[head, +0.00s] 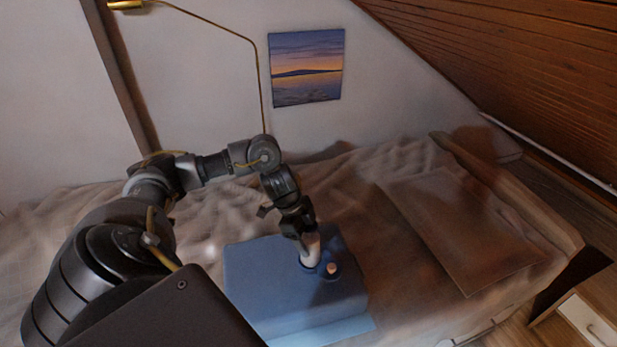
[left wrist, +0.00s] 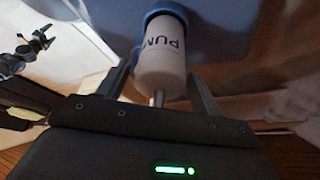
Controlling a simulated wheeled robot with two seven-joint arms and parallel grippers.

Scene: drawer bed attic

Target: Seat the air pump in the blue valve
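The white air pump (head: 311,243) stands upright on a blue block on the bed, its lower end inside the ring of the blue valve (head: 308,266). In the left wrist view the pump (left wrist: 162,52) shows part of its dark lettering, and its far end meets the blue ring (left wrist: 166,12). How deep it sits inside is hidden. My left gripper (head: 303,236) is above the block. A dark piece, seemingly my right gripper (left wrist: 36,44), is small at the left wrist view's upper left.
The blue block (head: 258,275) has a small pale round part (head: 331,268) close beside the pump, to its right. The bed (head: 400,290) is rumpled, with a flat brown panel (head: 465,228) at right. A picture (head: 306,67) hangs behind; the wooden ceiling (head: 520,70) slopes down at right.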

